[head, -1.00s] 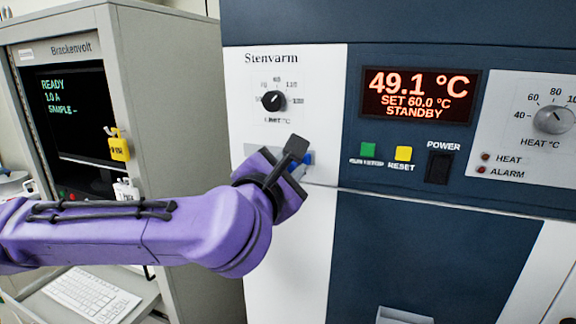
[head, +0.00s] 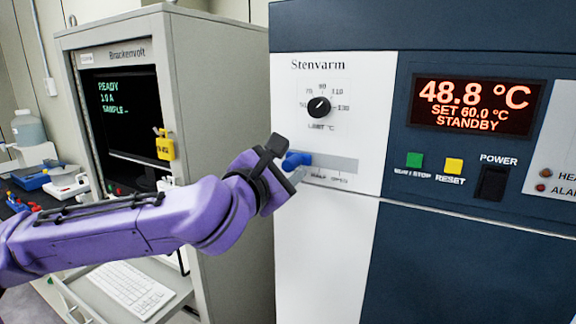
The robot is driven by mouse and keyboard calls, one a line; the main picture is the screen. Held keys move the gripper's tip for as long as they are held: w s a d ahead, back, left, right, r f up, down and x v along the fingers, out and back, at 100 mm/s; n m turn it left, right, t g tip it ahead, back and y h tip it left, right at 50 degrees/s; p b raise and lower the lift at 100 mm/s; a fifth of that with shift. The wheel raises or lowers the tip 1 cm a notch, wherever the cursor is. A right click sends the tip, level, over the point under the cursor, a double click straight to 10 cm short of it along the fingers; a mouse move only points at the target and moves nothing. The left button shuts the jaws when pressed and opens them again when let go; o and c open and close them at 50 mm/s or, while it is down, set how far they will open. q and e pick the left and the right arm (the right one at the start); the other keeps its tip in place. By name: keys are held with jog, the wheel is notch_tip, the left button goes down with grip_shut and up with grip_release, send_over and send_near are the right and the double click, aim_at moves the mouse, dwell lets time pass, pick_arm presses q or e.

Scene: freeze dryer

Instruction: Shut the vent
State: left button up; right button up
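The vent slider is a grey strip (head: 335,163) on the white panel of the Stenvarm cabinet, under the limit dial. Its blue knob (head: 297,159) sits toward the strip's left end, left of the marks that seem to read HALF and OPEN. The strip's left end and any mark there are hidden behind my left gripper (head: 283,165). That gripper is at the knob, its dark finger just left of it. I cannot tell whether it touches the knob or how far its fingers are apart. My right gripper is out of view.
The limit dial (head: 319,107) is just above the slider. The display (head: 475,104) reads 48.8 °C, STANDBY, above green (head: 414,160) and yellow (head: 454,166) buttons. The Brackenvolt cabinet (head: 215,110) with a yellow padlock (head: 165,146) stands close behind my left arm.

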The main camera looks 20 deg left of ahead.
pick_arm(q)
jog(key=shift+s+f, duration=0.1)
jog(key=shift+s, duration=0.1)
jog(key=s+a+b, duration=0.1)
jog(key=s+b, duration=0.3)
jog(key=s, duration=0.6)
jog(key=shift+a, duration=0.15)
